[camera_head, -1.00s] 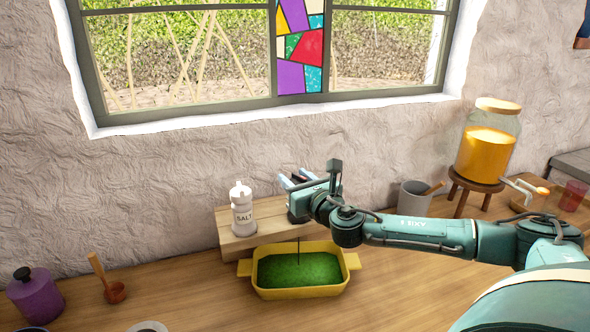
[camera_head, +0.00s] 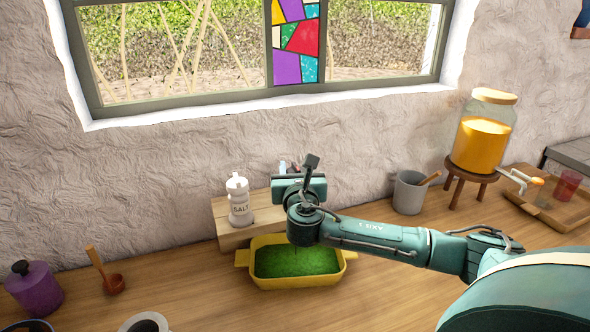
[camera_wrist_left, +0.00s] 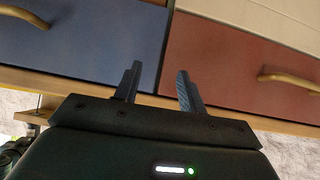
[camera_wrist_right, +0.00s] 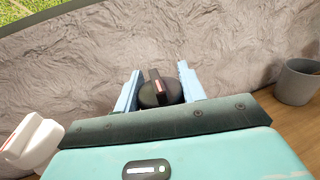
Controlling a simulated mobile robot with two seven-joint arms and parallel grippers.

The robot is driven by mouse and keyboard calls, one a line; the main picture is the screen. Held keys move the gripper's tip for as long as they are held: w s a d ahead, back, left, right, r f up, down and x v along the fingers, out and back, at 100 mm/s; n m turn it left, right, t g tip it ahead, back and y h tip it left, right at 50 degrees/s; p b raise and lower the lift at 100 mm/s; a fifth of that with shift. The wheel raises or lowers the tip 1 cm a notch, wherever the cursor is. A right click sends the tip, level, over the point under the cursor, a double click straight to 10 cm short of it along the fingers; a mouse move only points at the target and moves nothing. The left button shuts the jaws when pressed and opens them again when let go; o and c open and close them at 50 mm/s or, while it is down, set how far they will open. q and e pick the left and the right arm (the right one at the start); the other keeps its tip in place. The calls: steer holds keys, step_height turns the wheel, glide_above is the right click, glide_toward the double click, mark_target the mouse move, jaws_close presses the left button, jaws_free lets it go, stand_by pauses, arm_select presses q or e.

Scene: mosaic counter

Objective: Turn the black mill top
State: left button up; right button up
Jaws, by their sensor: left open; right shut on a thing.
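In the head view my right gripper (camera_head: 289,168) is over the wooden riser (camera_head: 236,237) behind the yellow dish; my wrist hides most or all of the mill there. My left gripper (camera_wrist_left: 159,72) is open and empty in the left wrist view, in front of blue and red-brown drawer fronts.
A white salt shaker (camera_head: 239,202) stands on the riser, close left of my right gripper. The yellow dish (camera_head: 300,282) with green contents is in front. A grey cup (camera_head: 408,194) and a jar of orange liquid (camera_head: 484,140) stand at right.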

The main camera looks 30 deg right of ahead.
steer(key=shift+r, duration=0.1)
steer(key=o, duration=1)
arm_select(q)
steer(key=shift+d+f+b, duration=0.1)
steer(key=shift+f+b, duration=0.25)
steer(key=shift+b, duration=0.75)
arm_select(e)
steer(key=v, duration=1.3)
arm_select(q)
steer(key=shift+w+r, duration=0.1)
steer(key=shift+w, duration=0.05)
